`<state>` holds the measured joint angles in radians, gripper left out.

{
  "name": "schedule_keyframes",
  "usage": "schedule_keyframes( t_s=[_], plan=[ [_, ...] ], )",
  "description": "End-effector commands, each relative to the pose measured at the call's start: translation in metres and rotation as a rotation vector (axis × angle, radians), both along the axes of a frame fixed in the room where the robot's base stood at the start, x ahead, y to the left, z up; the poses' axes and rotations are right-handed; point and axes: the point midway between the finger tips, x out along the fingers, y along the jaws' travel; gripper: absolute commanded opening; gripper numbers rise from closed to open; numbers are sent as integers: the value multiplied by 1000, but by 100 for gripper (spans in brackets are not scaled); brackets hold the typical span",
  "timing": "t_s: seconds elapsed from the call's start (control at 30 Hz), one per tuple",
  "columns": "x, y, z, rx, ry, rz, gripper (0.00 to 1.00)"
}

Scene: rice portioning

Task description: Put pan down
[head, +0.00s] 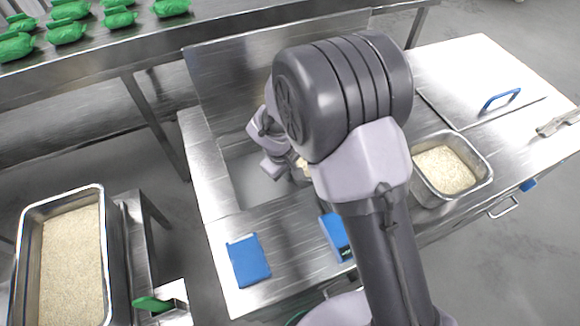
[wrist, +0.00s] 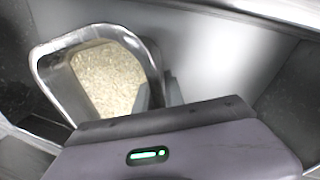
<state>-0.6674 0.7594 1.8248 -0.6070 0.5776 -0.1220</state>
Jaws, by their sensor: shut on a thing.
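In the wrist view a metal pan (wrist: 52,92) with pale rice (wrist: 105,78) in it is right at my gripper (wrist: 158,95). My gripper is shut on the pan's near right rim. In the head view my arm hides most of the gripper and pan. A bit of pale rice (head: 302,166) shows beside the arm, over the recessed part (head: 255,180) of the steel counter. I cannot tell whether the pan touches a surface.
A second rice pan (head: 486,178) sits in the counter at right. A blue pad (head: 248,261) and a blue device (head: 335,236) lie at the front. A large rice tray (head: 103,215) stands at left. Green bags (head: 67,33) line the back shelf. Bare steel (head: 285,235) lies between.

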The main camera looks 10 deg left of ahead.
Motion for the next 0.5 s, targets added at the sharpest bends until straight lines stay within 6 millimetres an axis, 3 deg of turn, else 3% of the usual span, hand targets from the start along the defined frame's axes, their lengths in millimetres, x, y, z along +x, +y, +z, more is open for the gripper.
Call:
schedule_keyframes(
  t_s=[0.23, 0.27, 0.37, 0.5],
  plan=[
    [0, 0, 0, 1, -2, 0, 0],
    [0, 0, -1, 0, 1, 0, 15],
    [0, 0, 0, 0, 1, 0, 35],
    [0, 0, 0, 0, 1, 0, 35]
  ],
)
